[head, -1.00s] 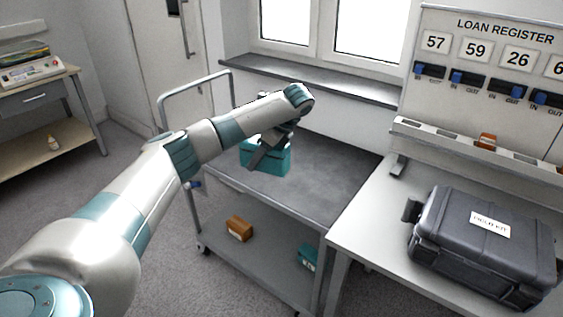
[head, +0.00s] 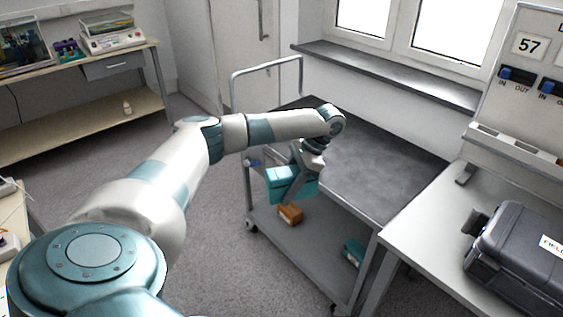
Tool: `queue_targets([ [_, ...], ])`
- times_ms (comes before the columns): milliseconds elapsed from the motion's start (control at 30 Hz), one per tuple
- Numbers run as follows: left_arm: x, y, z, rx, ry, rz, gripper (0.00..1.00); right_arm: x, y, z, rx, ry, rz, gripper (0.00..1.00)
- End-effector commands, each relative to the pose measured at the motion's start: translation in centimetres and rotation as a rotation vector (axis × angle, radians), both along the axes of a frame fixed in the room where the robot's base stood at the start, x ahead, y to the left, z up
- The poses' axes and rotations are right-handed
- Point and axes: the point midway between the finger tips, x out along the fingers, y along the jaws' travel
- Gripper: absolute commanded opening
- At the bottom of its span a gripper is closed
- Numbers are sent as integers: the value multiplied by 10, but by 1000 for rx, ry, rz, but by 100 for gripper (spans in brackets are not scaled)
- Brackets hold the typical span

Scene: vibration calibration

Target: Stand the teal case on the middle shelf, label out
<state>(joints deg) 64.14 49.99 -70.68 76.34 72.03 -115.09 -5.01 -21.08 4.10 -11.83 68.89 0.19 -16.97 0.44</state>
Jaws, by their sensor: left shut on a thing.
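The teal case (head: 279,180) is a small box held in my left gripper (head: 295,181). The gripper points down and is shut on it, hiding part of its side. The case hangs near the left edge of the grey trolley (head: 385,180), overlapping that edge in the picture. I cannot make out a label on the case. My right gripper is not in view.
On the trolley's lower shelf are an orange-brown box (head: 290,214) and another teal box (head: 353,252). The trolley top is bare. A dark hard case (head: 520,255) sits on the right bench. Open floor lies left of the trolley, before a far bench (head: 135,110).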

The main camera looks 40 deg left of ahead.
Motion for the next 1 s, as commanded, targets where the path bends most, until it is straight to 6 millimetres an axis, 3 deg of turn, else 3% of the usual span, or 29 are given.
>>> queue_targets([
  [100, -22, -35, -17, -4, 4, 124, 12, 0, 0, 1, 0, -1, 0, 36],
  [367, -72, -115, -40, -4, 4, 379, 12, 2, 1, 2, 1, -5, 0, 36],
  [533, -107, -185, -48, -6, 3, 496, 12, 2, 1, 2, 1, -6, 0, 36],
  [700, -127, -251, -50, -5, 0, 517, 12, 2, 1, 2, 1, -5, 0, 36],
  [833, -133, -280, -49, -3, -1, 507, 12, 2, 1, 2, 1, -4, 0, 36],
  [1000, -136, -292, -48, 1, -2, 501, 12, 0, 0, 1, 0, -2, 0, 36],
])
